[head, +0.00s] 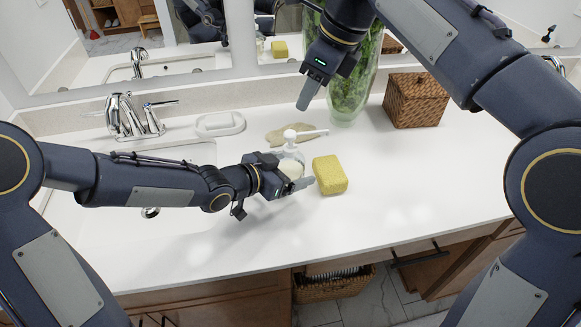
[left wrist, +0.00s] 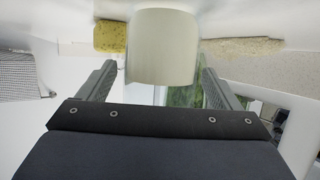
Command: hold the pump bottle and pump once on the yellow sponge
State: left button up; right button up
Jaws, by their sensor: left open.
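The clear pump bottle (head: 291,153) with pale contents and a white pump stands upright on the white counter. My left gripper (head: 293,173) is open at the bottle, low down. In the left wrist view the bottle body (left wrist: 162,48) shows between the two spread fingers (left wrist: 160,82), with gaps at both sides; the pump is not clear there. The yellow sponge (head: 329,175) lies on the counter just right of the bottle and left fingertips; it also shows in the left wrist view (left wrist: 110,36). My right gripper (head: 318,82) hangs above the counter behind the bottle, apart from it; its finger gap is not clear.
A white soap dish (head: 220,124), faucet (head: 135,118) and sink are at left. A green-filled glass vase (head: 350,97) and wicker box (head: 415,100) stand at the back right. The right counter is clear.

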pick_arm(q)
jog(key=shift+w+d+f, duration=0.1)
jog(key=shift+w+d, duration=0.05)
jog(key=shift+d, duration=0.05)
jog(key=c, duration=1.3)
